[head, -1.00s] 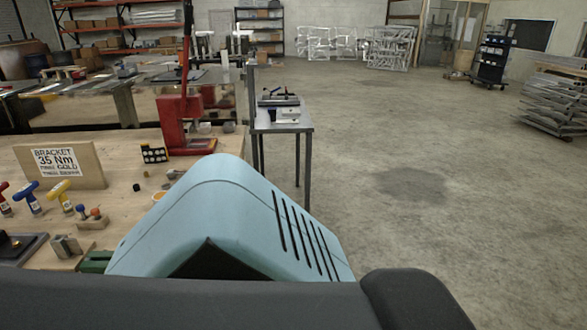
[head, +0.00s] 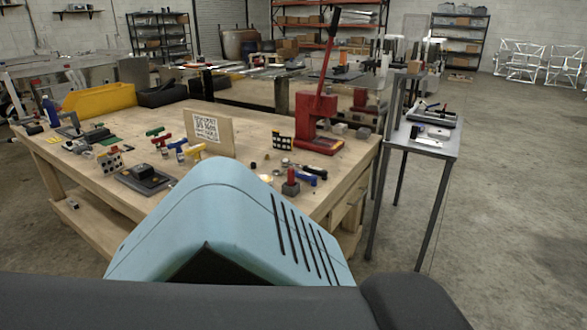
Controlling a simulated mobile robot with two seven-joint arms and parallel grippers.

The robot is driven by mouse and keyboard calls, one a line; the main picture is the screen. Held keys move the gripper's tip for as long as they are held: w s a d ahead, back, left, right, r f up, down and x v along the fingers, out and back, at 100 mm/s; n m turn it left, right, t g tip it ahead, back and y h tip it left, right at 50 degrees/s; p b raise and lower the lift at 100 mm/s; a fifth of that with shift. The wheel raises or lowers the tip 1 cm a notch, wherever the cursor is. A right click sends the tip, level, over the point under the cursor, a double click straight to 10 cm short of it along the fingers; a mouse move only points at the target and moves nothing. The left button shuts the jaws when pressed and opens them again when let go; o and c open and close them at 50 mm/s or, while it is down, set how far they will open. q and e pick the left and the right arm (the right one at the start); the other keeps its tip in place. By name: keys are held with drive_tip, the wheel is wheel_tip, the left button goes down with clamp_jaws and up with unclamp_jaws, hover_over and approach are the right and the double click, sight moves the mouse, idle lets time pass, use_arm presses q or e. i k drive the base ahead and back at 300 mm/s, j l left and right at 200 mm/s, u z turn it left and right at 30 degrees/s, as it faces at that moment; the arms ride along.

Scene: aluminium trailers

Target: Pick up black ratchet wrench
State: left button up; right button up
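On the wooden workbench (head: 226,125), right of centre and in front of the red press, lies a small tool with a silver head and a dark handle (head: 314,169). It looks like the black ratchet wrench, but it is too small to be sure. A blue-handled tool (head: 304,177) lies close against its near side. Neither of my grippers is in view. My own blue shell and dark body parts fill the lower middle and hide part of the bench's near side.
A red arbor press (head: 314,122) stands at the bench's right end. A sign board (head: 209,131), T-handle tools and yellow (head: 100,99) and black bins are on the bench. A small metal table (head: 428,145) stands right of it. Concrete floor (head: 510,190) at the right is open.

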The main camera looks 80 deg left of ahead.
sight(285, 163)
drive_tip(key=i+j+u, duration=0.15)
drive_tip(key=i+u, duration=0.45)
drive_tip(key=u, duration=0.2)
drive_tip(key=i+u, duration=0.65)
drive_tip(key=u, duration=0.15)
drive_tip(key=i+u, duration=0.25)
drive_tip(key=u, duration=0.2)
drive_tip(key=i+u, duration=0.25)
drive_tip(key=u, duration=0.15)
drive_tip(key=i+u, duration=0.3)
drive_tip(key=u, duration=0.2)
drive_tip(key=i+l+u, duration=0.2)
drive_tip(key=u, duration=0.3)
drive_tip(key=i+l+u, duration=0.3)
drive_tip(key=u, duration=0.2)
